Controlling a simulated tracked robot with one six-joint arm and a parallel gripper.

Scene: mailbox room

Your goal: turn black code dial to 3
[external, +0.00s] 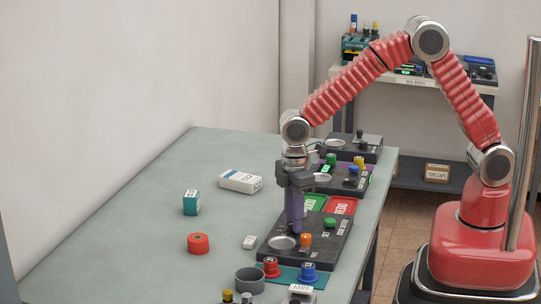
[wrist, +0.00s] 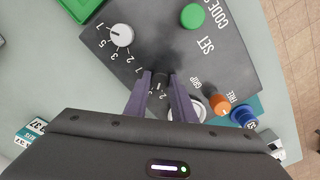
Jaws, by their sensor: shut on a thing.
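The black code dial (wrist: 160,79) sits on the dark code panel (wrist: 236,60), between my fingers in the wrist view. My gripper (wrist: 161,86) is shut on it from above, its purple fingers on either side. Some white digits, such as 1 and 2, show around the dial; others are hidden by my fingers and wrist. Which digit the dial points to I cannot tell. In the external view my gripper (external: 295,228) reaches down to the panel (external: 329,245) and hides the dial.
A white dial (wrist: 122,35), a green button (wrist: 192,16) and an orange knob (wrist: 220,104) stand close by on the panel. A red roll (external: 198,243), a teal box (external: 191,203) and a white box (external: 240,182) lie left. The table's far left is clear.

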